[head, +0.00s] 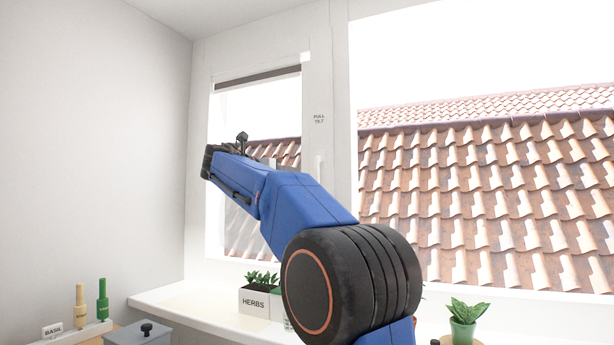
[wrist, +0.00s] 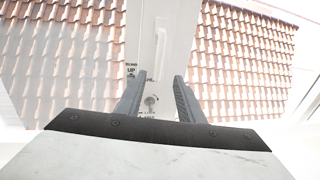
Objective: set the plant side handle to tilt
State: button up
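In the head view, a pale, faint handle (head: 320,165) shows on the white window frame, below a small label reading "PULL TILT" (head: 319,119). Its exact position is hard to make out. In the wrist view, my gripper (wrist: 159,76) is open, with its two grey fingers apart and nothing seen held. I cannot tell whether a finger touches anything. In the head view my arm hides part of the left window and the gripper is not clear.
A white sill (head: 200,312) runs below the windows. It holds a planter marked HERBS (head: 254,302) and a green potted plant (head: 464,322) further right. A grey box (head: 140,333) and a basil label (head: 52,329) with green and tan pegs stand at lower left.

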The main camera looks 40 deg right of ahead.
aim_at(315, 174)
jog(key=w+d, duration=0.1)
jog(key=d, duration=0.4)
jog(key=w+d, duration=0.1)
jog(key=d, duration=0.5)
jog(key=w+d, duration=0.1)
jog(key=d, duration=0.5)
jog(key=shift+w+r, duration=0.15)
jog(key=shift+w, duration=0.15)
grip_shut()
